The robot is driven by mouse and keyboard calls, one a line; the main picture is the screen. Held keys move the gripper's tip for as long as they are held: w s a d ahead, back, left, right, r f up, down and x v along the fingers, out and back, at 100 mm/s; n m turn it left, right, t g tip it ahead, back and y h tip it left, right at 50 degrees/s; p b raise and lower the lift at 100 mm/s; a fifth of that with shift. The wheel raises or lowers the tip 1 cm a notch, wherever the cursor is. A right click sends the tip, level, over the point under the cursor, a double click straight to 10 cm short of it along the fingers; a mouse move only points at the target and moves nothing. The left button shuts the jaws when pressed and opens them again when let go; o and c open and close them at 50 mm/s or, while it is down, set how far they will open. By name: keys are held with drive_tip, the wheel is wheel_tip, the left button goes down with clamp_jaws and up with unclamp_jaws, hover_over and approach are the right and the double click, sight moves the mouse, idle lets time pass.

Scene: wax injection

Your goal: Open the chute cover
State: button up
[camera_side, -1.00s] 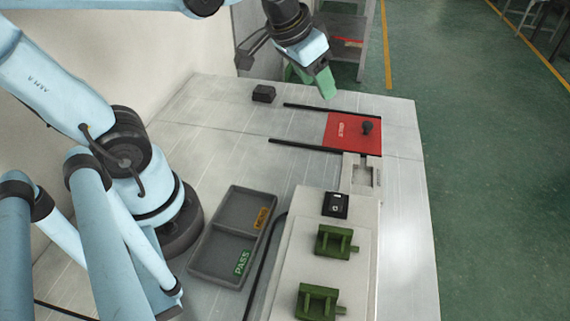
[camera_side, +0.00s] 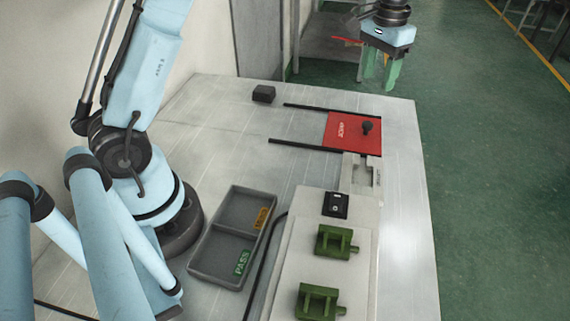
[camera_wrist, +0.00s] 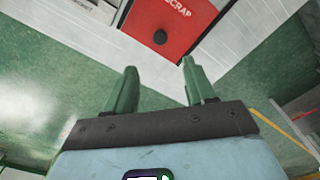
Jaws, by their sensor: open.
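The red chute cover (camera_side: 345,130) lies flat between two black rails at the right side of the table, with a dark round knob (camera_side: 367,126) near its right edge. In the wrist view the cover (camera_wrist: 182,18), with its "SCRAP" lettering, and the knob (camera_wrist: 160,37) show at the top, beyond the fingers. My gripper (camera_side: 376,84) is open and empty, with its green fingers pointing down. It is above and apart from the cover, towards the far right edge of the table. The fingers also show apart in the wrist view (camera_wrist: 158,80).
Black rails (camera_side: 305,147) run left from the cover. A small black block (camera_side: 263,93) sits at the back. A white machine (camera_side: 345,250) with green fixtures (camera_side: 337,242) stands in front, beside a grey two-part tray (camera_side: 212,268). The table is clear left of the rails.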

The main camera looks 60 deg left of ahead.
sight(368, 123)
drive_tip(key=f, duration=1.2)
drive_tip(key=shift+w+f, duration=0.2)
drive_tip(key=shift+f, duration=0.1)
clamp_jaws()
